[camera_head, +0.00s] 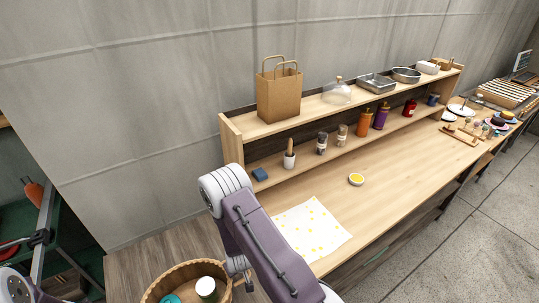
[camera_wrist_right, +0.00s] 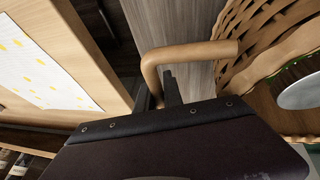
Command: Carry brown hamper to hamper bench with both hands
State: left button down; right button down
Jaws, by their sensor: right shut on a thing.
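The brown hamper (camera_head: 148,296) is a round woven basket at the bottom of the head view, cut off by the frame edge. It holds a teal item (camera_head: 170,299) and a white container with a dark top (camera_head: 206,287). In the right wrist view its woven wall (camera_wrist_right: 232,50) is at the upper right. My right gripper (camera_head: 240,270) is shut on the hamper's tan handle (camera_wrist_right: 185,53), on the right side. A grey-brown plank surface (camera_head: 135,266) lies beside and behind the hamper; I cannot tell whether they touch. My left gripper is out of view.
A long wooden table (camera_head: 395,175) with a shelf (camera_head: 300,120) stands right of the hamper. It holds a yellow-dotted sheet (camera_head: 312,228), a paper bag (camera_head: 279,95), bottles and trays. A green rack (camera_head: 70,225) stands at left. Grey floor at right is clear.

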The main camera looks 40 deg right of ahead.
aim_at(437, 156)
jog(key=k, duration=1.05)
jog(key=z, duration=3.5)
jog(key=i+j+z, duration=0.1)
jog(key=i+j, duration=0.95)
jog(key=i, duration=0.25)
jog(key=i+j, duration=0.2)
jog(key=i, duration=0.25)
jog(key=i+j, duration=0.2)
jog(key=i, duration=0.25)
jog(key=i+j, duration=0.2)
jog(key=i, duration=2.15)
jog(key=i+u, duration=0.15)
jog(key=u, duration=0.2)
jog(key=i+l+u, duration=0.1)
jog(key=u, duration=2.35)
jog(key=l, duration=0.1)
